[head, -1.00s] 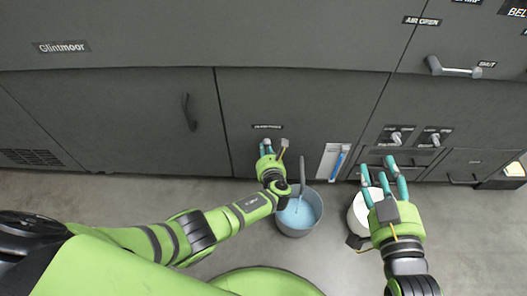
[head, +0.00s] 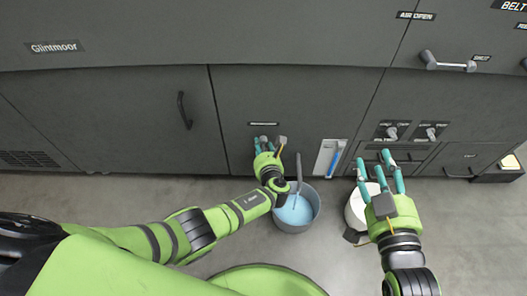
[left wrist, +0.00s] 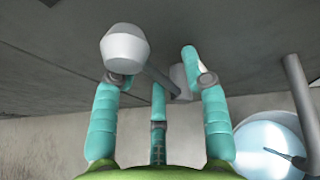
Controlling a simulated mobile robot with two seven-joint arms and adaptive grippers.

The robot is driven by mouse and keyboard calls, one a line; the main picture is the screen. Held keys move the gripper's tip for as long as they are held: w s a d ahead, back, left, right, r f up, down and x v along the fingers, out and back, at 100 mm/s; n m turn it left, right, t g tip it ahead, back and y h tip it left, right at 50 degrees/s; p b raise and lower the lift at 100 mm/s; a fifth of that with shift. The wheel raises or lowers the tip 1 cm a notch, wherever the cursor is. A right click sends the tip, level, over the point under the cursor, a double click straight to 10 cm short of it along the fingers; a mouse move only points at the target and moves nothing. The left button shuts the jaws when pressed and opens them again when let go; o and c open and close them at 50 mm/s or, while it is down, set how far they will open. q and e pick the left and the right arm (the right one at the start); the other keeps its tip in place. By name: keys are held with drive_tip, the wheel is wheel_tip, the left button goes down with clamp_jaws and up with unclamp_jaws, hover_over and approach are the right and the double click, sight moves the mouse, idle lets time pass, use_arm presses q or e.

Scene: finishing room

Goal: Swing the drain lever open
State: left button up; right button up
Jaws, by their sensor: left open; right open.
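The drain lever (head: 263,139), a grey bar with a pale knob, sits low on the dark cabinet front under a small label. In the left wrist view its knob (left wrist: 125,47) is at the upper left, with the bar running back to a round pivot at the right. My left gripper (head: 265,144) is at the lever, with teal fingers apart. In the left wrist view the open gripper (left wrist: 150,80) has its left finger just below the knob; whether they touch I cannot tell. My right gripper (head: 380,165) is open and empty, off to the right.
A grey bucket (head: 313,219) of pale blue liquid stands on the floor beneath a curved spout pipe (head: 299,170). A white container (head: 356,209) stands beside my right gripper. A blue-and-white gauge strip (head: 330,157), valve knobs (head: 391,132) and a cabinet handle (head: 184,110) are on the front.

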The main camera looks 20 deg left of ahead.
use_arm(q)
drive_tip(key=v, duration=1.2)
idle(0.3)
